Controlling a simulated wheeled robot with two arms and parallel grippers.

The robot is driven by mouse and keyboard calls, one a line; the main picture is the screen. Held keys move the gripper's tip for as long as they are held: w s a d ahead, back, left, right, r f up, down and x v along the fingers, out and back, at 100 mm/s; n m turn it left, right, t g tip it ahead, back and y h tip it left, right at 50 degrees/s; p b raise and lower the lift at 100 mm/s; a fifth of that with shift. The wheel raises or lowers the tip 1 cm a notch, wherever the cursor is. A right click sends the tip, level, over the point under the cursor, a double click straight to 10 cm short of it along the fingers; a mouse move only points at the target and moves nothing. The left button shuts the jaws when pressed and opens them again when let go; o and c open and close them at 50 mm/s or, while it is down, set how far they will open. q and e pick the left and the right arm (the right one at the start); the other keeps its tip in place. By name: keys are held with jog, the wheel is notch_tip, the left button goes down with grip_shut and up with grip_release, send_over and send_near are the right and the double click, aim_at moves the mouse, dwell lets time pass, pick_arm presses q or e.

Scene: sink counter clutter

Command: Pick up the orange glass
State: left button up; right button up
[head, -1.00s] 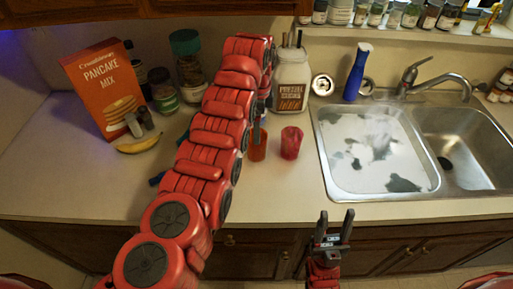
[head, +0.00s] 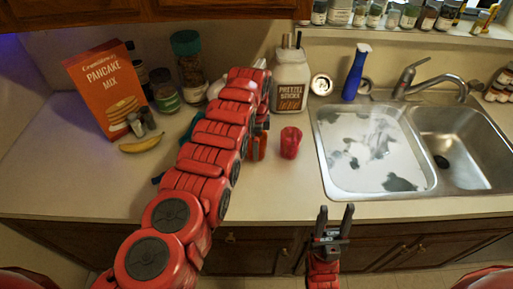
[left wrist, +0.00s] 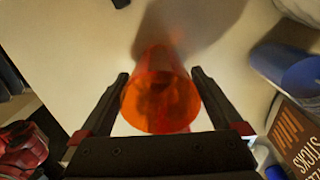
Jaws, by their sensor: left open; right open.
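The orange glass (head: 258,148) stands on the counter, partly hidden behind my left arm in the head view. In the left wrist view the orange glass (left wrist: 160,100) is between the two fingers of my left gripper (left wrist: 165,82). The fingers are apart, one on each side of it, with a gap visible on the right. Whether a finger touches the glass on the left is hard to tell. My right gripper (head: 335,210) is open and empty, low in front of the counter edge.
A red cup (head: 290,142) stands just right of the glass. A pretzel sticks jar (head: 290,82) is behind it. The sink (head: 333,186) lies to the right. A banana (head: 141,144) and a pancake mix box (head: 104,88) are at left. Counter in front of the red cup is clear.

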pick_arm(q)
jog(key=shift+r, duration=0.1)
jog(key=c, duration=1.3)
jog(key=shift+c, duration=0.2)
jog(key=shift+w+d+r, duration=0.1)
jog(key=shift+r, duration=0.4)
jog(key=r, duration=0.2)
jog(key=shift+s+d+r, duration=0.25)
jog(key=shift+d+r, duration=0.05)
jog(key=shift+r, duration=0.1)
jog(key=s+d+r+p, duration=0.1)
jog(key=s+d+p, duration=0.2)
jog(key=s+d, duration=0.7)
jog(key=shift+s+d, duration=0.2)
jog(key=shift+s, duration=0.4)
